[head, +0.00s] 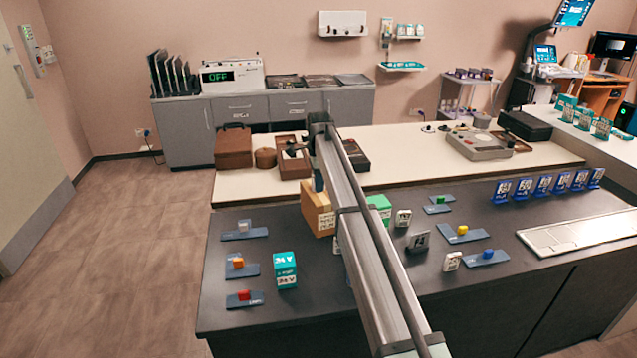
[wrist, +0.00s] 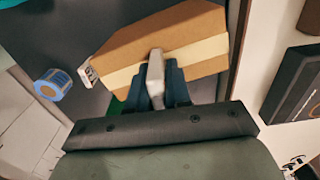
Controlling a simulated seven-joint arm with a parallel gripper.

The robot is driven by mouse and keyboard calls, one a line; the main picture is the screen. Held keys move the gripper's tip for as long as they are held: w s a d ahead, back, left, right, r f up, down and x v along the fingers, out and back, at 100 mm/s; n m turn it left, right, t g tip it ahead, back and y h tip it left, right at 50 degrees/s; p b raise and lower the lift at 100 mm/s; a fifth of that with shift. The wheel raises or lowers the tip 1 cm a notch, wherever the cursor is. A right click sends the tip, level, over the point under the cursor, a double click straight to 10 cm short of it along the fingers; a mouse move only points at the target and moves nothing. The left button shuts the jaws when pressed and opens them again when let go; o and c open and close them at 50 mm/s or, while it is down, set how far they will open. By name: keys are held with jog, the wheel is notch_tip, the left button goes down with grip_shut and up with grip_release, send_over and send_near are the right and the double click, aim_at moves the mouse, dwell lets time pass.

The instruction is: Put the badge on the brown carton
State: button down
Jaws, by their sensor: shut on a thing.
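The brown carton (head: 316,212) stands on the dark counter, partly hidden behind my arm in the head view. Its top with a pale tape strip fills the upper middle of the wrist view (wrist: 205,48). My gripper (wrist: 156,84) is over the carton and shut on a small light grey piece, which looks like the badge (wrist: 155,70). The badge stands narrow between the dark blue fingers, against the carton top in the picture. I cannot tell whether it touches the carton. In the head view my gripper (head: 318,184) is just above the carton and the badge is hidden.
A green box (head: 379,206) stands close right of the carton, and a teal box (head: 285,268) stands front left. A pale bench (head: 240,185) with brown cases lies behind.

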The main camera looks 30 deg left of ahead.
jog(key=c, duration=1.1)
grip_release()
jog(key=shift+f, duration=0.1)
jog(key=shift+o, duration=0.2)
notch_tip(320, 180, up, 12)
jog(key=shift+r, duration=0.2)
